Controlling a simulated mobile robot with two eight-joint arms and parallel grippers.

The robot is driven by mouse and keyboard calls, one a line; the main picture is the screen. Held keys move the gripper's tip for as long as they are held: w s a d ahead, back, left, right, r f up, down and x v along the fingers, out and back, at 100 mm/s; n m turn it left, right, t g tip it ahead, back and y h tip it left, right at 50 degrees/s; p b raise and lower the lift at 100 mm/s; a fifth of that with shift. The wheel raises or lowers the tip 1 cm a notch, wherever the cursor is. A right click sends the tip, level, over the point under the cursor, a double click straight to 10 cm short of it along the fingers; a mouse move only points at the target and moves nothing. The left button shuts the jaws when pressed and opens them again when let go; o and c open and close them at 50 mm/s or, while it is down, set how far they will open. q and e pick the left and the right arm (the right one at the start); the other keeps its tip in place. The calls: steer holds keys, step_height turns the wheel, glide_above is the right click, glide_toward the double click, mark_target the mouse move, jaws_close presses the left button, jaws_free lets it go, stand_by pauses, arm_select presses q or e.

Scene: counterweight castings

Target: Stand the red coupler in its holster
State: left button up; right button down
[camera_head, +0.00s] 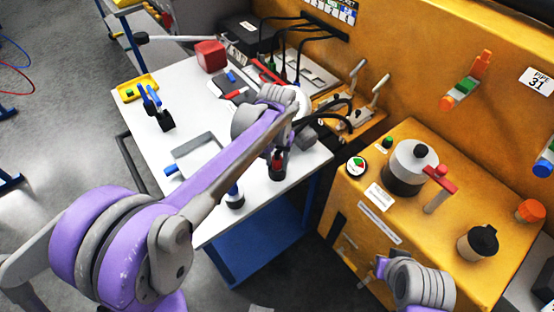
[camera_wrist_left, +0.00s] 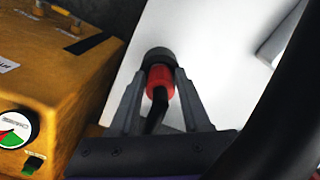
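The red coupler (camera_head: 277,158) is at the near right part of the white table, with its black holster (camera_head: 278,173) just below it. In the left wrist view the red coupler (camera_wrist_left: 161,80) lies between the two grey fingers of my left gripper (camera_wrist_left: 160,76), which look closed against its sides. Its far end meets the dark round holster (camera_wrist_left: 157,56); how deep it sits is hidden. A black hose (camera_wrist_left: 156,108) runs from the coupler towards my palm. In the head view my forearm and wrist cover much of the gripper. My right wrist shows at the lower right, its fingers unclear.
The white table (camera_head: 186,82) also holds a blue-topped black holder (camera_head: 235,198), a grey frame (camera_head: 194,147), a red box (camera_head: 210,56) and a yellow tray (camera_head: 137,88). A yellow machine (camera_head: 358,212) stands close on the right. Black hoses hang behind my left wrist.

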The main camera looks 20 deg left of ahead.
arm_select(q)
steer(key=shift+o, duration=1.3)
steer(key=shift+r, duration=0.1)
step_height(320, 180, up, 11)
steer(key=shift+f+p, duration=0.2)
steer(key=shift+p, duration=0.1)
